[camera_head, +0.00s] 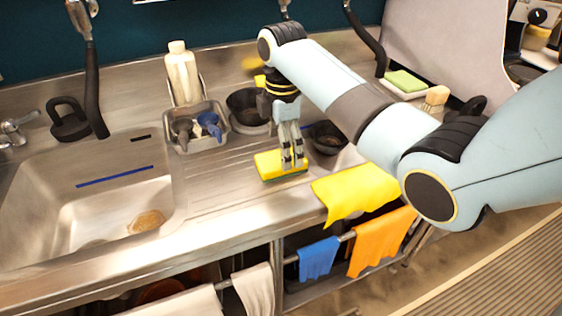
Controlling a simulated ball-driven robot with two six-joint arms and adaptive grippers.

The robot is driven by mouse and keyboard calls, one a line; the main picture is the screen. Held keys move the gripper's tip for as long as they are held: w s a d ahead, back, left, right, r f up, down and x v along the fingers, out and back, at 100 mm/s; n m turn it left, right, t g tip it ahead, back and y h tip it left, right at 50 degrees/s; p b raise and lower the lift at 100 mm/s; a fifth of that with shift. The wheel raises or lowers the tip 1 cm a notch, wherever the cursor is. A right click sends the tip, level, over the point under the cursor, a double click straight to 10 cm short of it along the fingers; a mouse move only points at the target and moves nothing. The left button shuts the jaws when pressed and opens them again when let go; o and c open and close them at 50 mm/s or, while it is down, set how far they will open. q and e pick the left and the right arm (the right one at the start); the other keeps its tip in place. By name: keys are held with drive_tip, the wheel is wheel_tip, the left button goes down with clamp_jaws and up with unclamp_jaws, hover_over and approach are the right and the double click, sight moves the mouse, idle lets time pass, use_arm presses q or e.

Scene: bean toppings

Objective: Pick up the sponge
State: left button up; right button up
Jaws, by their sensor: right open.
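A yellow sponge with a green underside (277,167) lies on the ribbed steel drainboard, right of the sink basin. My right gripper (293,162) points straight down over the right part of the sponge. Its fingers are open and their tips reach the sponge's top or edge; I cannot tell whether they touch it. My left gripper does not show.
A caddy (196,128) with brushes and a white bottle (183,72) stand behind left. Dark bowls (327,137) stand behind right. A yellow cloth (353,192) drapes over the counter's front edge. The sink basin (85,195) opens at left.

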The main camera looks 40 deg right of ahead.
wheel_tip(320, 180, down, 4)
drive_tip(key=shift+a+f, duration=0.15)
drive_tip(key=c, duration=1.2)
